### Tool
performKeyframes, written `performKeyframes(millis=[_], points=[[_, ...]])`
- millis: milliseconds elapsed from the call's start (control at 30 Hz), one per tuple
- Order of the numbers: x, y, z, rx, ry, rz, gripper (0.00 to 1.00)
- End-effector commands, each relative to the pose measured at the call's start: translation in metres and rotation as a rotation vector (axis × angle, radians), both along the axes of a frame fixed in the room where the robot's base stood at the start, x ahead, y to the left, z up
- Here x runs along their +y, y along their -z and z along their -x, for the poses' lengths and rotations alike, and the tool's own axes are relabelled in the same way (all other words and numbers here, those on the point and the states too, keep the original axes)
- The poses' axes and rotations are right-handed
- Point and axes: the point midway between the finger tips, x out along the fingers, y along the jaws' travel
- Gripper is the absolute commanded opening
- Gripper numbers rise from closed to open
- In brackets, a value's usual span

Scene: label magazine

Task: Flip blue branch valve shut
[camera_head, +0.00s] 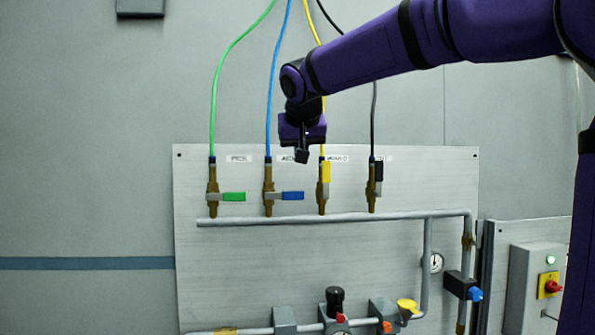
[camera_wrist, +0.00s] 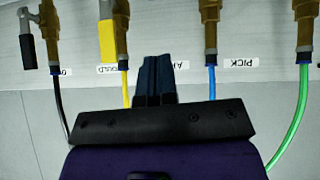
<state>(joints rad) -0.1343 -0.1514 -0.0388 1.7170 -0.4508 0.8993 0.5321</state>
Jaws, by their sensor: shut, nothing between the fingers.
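The blue branch valve (camera_head: 268,190) stands on the panel, second from left, with a blue hose (camera_head: 275,85) running up from it. Its blue handle (camera_head: 292,196) points sideways to the right, crosswise to the brass body. In the wrist view the valve's brass body (camera_wrist: 210,25) shows at the top, right of the fingers; its handle is out of that view. My gripper (camera_head: 302,157) is shut and empty, above the blue handle and between the blue and yellow hoses, apart from the handle. Its closed fingers also show in the wrist view (camera_wrist: 156,75), partly covering a label.
The green handle (camera_head: 234,197) also points sideways. A grey manifold pipe (camera_head: 335,217) runs below the valves. A control box (camera_head: 537,285) stands at lower right.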

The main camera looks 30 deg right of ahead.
Motion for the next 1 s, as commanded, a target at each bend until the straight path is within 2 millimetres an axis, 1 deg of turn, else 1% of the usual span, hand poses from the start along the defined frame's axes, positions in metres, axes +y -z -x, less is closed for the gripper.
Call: performKeyframes(millis=[100, 333, 533, 1000], points=[[0.005, -0.017, 0.015, -0.003, -0.001, 0.000, 0.00], [0.011, -0.034, 0.032, 0.000, -0.001, 0.001, 0.00], [0.012, -0.037, 0.036, 0.001, 0.000, 0.000, 0.00], [0.011, -0.036, 0.038, 0.003, -0.002, 0.000, 0.00]])
